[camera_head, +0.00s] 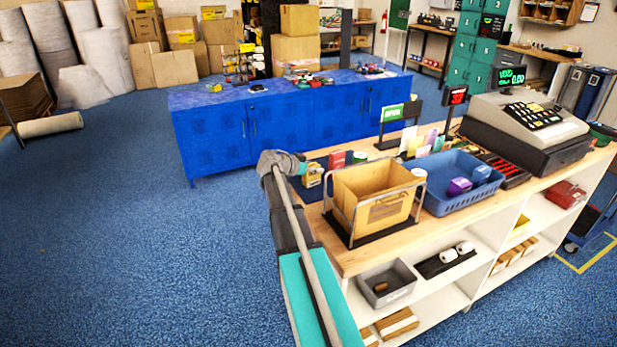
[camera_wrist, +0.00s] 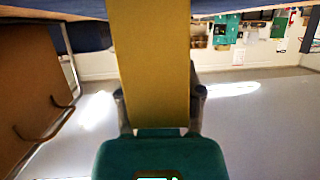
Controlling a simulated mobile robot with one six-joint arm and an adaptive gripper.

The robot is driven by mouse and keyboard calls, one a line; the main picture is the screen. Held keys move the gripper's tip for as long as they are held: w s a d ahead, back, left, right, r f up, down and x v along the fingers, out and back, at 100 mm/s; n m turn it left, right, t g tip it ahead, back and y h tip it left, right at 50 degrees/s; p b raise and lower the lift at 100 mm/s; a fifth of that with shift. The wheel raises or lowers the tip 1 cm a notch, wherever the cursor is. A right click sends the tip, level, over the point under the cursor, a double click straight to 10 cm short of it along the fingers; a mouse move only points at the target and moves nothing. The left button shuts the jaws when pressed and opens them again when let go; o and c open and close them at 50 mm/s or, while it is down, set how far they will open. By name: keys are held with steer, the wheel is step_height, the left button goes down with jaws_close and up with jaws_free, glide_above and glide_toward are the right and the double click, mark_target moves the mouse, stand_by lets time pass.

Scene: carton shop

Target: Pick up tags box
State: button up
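A small yellow box (camera_head: 312,174), which I take for the tags box, is at the counter's left end in the head view. Its print is too small to read. My gripper (camera_head: 304,167) reaches it from the left. In the wrist view the plain yellow side of the tags box (camera_wrist: 150,65) fills the middle, and the two fingers of my gripper (camera_wrist: 160,110) lie close against its left and right sides. The gripper looks shut on it. I cannot tell whether the box rests on the counter or is just clear of it.
Red and green items (camera_head: 338,160) stand just behind. A cash register (camera_head: 525,115) is at the far right. The floor at left is open.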

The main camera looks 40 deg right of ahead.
jaws_close()
steer(key=shift+r, duration=0.15)
step_height(320, 180, up, 10)
steer(key=p, duration=1)
steer(key=shift+f, duration=0.2)
steer(key=shift+r, duration=0.1)
stand_by(0.4)
step_height(320, 180, up, 11)
steer(key=p, duration=1.1)
steer(key=shift+s, duration=0.2)
